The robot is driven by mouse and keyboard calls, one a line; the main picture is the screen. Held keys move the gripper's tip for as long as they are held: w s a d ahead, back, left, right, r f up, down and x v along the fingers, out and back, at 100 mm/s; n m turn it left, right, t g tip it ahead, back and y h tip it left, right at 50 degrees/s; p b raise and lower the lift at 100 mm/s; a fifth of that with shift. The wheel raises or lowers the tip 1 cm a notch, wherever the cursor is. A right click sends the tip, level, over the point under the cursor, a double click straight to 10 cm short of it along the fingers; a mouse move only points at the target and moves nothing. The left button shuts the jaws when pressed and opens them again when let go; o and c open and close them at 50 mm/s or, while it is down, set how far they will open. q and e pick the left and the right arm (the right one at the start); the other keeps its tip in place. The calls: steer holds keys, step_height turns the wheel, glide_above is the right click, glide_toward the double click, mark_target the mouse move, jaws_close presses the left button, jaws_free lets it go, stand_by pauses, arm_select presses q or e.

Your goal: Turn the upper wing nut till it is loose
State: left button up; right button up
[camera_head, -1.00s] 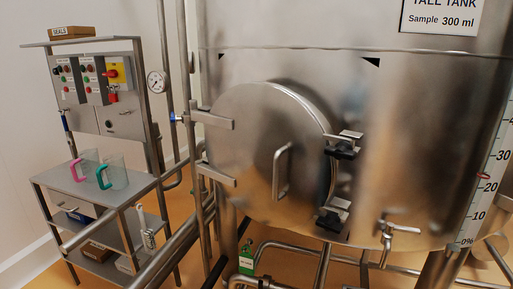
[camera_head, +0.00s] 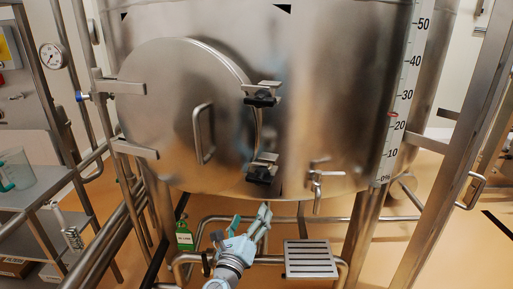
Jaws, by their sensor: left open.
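The upper wing nut (camera_head: 262,99) is a black knob on a metal clamp at the right edge of the round hatch door (camera_head: 180,115). The lower wing nut (camera_head: 261,174) is a similar black knob below it. The door looks closed against the tank. My left gripper (camera_head: 250,222) is at the bottom middle in the head view, below the lower wing nut and well below the upper one. It is open, with nothing seen between its fingers. My right gripper is not in view.
A metal door handle (camera_head: 203,134) sticks out left of the nuts. A valve tap (camera_head: 317,182) is on the tank at lower right. A slotted metal step (camera_head: 310,258) and pipes lie below. A steel cart (camera_head: 42,195) with a jug stands at left.

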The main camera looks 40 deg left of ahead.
arm_select(q)
steer(key=r+m+t, duration=0.1)
steer(key=r, duration=0.2)
steer(key=s+d+r+m+t, duration=0.1)
steer(key=r, duration=0.3)
steer(key=s+d+r+m+t+y, duration=0.1)
steer(key=r, duration=0.2)
steer(key=shift+r, duration=0.35)
steer(key=m+t, duration=0.4)
steer(key=t, duration=0.1)
glide_toward(258, 104)
steer(key=shift+y, duration=0.3)
steer(key=p+x, duration=0.4)
steer(key=x, duration=0.6)
steer(key=shift+p, duration=0.35)
steer(key=shift+w+a+r, duration=0.1)
steer(key=shift+w+r, duration=0.1)
steer(key=shift+w, duration=0.2)
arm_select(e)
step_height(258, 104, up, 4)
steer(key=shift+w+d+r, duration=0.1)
arm_select(q)
steer(key=shift+g, duration=0.3)
steer(key=c, duration=1.2)
